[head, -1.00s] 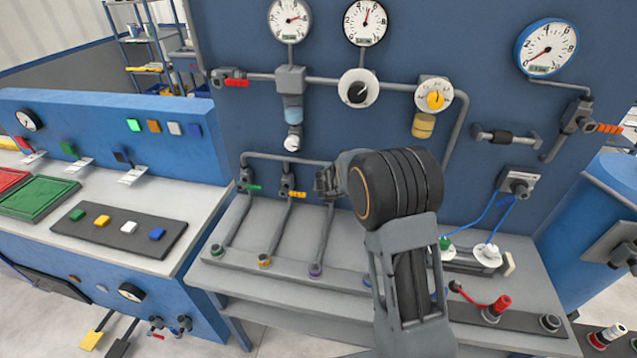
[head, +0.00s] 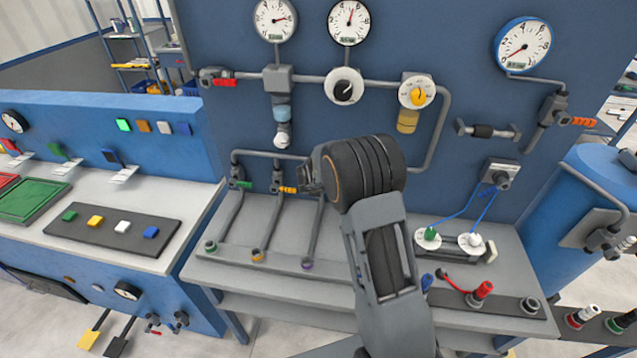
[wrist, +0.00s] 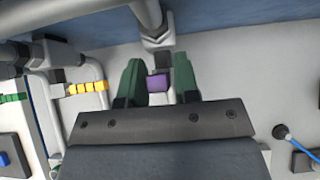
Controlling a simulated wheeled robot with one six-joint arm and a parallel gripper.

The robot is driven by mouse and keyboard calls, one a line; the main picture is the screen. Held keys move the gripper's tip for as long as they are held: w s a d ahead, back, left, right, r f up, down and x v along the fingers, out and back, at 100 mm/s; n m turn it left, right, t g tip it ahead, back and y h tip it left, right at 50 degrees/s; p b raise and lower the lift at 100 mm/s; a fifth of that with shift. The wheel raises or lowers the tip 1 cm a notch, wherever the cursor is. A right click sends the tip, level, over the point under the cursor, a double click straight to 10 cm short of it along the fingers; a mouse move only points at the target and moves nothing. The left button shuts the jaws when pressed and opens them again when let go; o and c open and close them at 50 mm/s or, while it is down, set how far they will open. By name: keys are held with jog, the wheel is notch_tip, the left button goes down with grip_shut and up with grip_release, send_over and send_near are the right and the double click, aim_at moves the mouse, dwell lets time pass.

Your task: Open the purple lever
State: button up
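The purple lever (wrist: 158,85) shows in the wrist view as a short purple block below a grey valve body (wrist: 157,35). My gripper (wrist: 158,78) has its two green fingers on either side of the lever, with the lever between them. The fingers stand apart and look open; whether either touches the lever is hard to tell. In the head view my gripper (head: 308,176) is at the third pipe of the rack, and the lever there is hidden behind it. A purple-ringed pipe end (head: 307,263) sits below on the bench.
The green lever (head: 240,184) and the yellow-orange lever (head: 287,189) are on neighbouring pipes to the left, close to my gripper. The back panel (head: 230,120) stands close behind.

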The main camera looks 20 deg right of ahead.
jog(key=shift+o, duration=1)
jog(key=p+v, duration=0.1)
jog(key=v, duration=1.3)
jog(key=shift+w, duration=0.15)
